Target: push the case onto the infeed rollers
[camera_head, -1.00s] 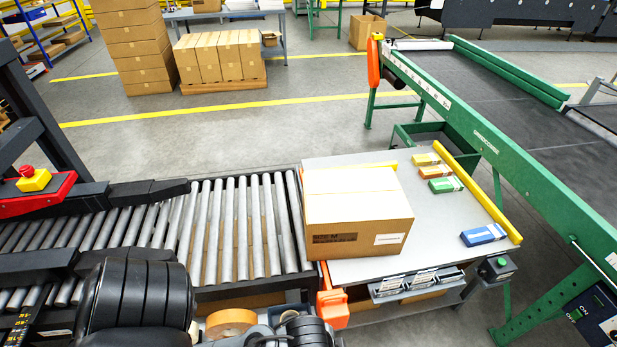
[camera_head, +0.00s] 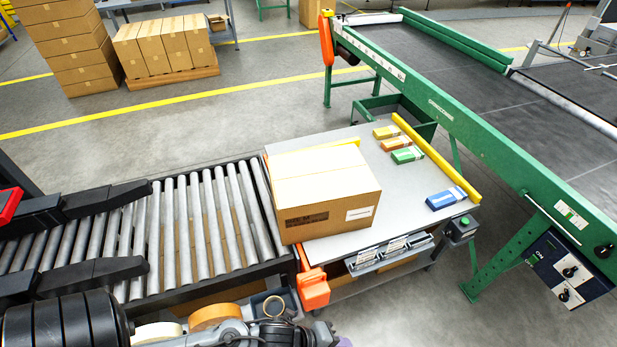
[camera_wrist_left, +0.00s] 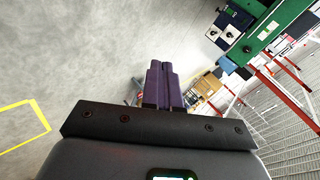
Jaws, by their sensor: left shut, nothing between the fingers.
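The case (camera_head: 327,205) is a closed cardboard box with a white label, standing upright on the grey table (camera_head: 408,207). Its left side is at the table's edge beside the infeed rollers (camera_head: 183,235). I cannot tell whether it overlaps the last roller. My left arm comes in along the bottom left of the head view, and only a bit of the purple fingers (camera_head: 343,341) shows at the bottom edge, apart from the case. In the left wrist view the purple fingers (camera_wrist_left: 163,85) are together and empty. My right gripper is not in view.
Small yellow, orange and green cartons (camera_head: 395,143) and a blue one (camera_head: 445,198) lie along a yellow rail (camera_head: 436,158). An orange part (camera_head: 313,289) sits at the table's front left corner. A green-framed conveyor (camera_head: 480,120) stands at the right.

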